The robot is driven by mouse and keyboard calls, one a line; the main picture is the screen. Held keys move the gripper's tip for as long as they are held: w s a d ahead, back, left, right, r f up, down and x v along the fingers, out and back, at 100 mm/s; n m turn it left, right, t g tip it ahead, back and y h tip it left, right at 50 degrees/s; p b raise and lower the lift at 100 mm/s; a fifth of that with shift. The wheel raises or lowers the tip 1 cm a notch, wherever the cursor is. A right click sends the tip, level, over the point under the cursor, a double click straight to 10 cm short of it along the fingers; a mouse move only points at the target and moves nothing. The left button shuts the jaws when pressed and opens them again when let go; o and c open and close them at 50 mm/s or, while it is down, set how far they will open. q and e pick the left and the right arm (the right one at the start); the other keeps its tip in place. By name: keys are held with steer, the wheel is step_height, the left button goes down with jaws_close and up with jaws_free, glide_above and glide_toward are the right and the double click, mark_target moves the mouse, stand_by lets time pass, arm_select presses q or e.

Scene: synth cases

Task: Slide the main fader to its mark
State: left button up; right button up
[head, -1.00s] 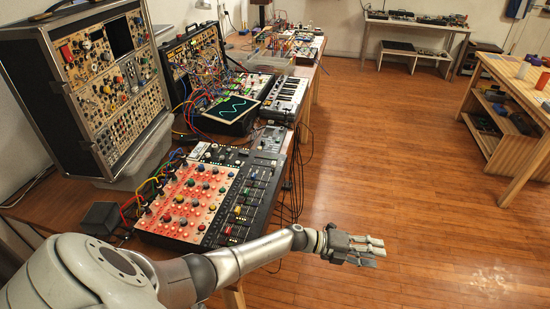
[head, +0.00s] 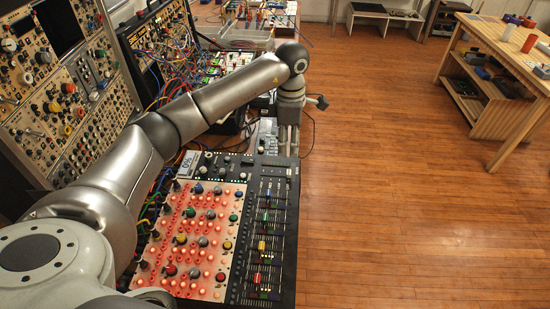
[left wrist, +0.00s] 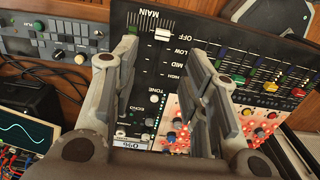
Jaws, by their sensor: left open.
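The main fader's white cap (left wrist: 162,34) shows in the left wrist view, at the OFF end of its slot under the word MAIN. A small green spot (left wrist: 132,30) shows at the slot's other end; I cannot tell if it is the mark. The mixer's small display (head: 187,163) reads 0%. My left gripper (head: 288,148) points down over the far right corner of the mixer (head: 215,240). In the left wrist view its open fingers (left wrist: 164,48) lie either side of the cap, apart from it. My right gripper is out of view.
Knobs and coloured faders (head: 262,245) fill the mixer's near part. A tall synth case (head: 60,90) stands at the left.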

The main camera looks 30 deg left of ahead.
mark_target(289, 172)
arm_select(q)
steer(key=f, duration=0.2)
steer(key=d+f+p, duration=0.1)
steer(key=f, duration=0.1)
steer(key=shift+s+f, duration=0.1)
steer(key=shift+f, duration=0.2)
steer(key=f, duration=0.5)
steer(key=shift+a+p, duration=0.2)
steer(key=shift+p, duration=0.2)
steer(key=shift+f, duration=0.4)
steer(key=shift+c, duration=0.3)
jaws_close()
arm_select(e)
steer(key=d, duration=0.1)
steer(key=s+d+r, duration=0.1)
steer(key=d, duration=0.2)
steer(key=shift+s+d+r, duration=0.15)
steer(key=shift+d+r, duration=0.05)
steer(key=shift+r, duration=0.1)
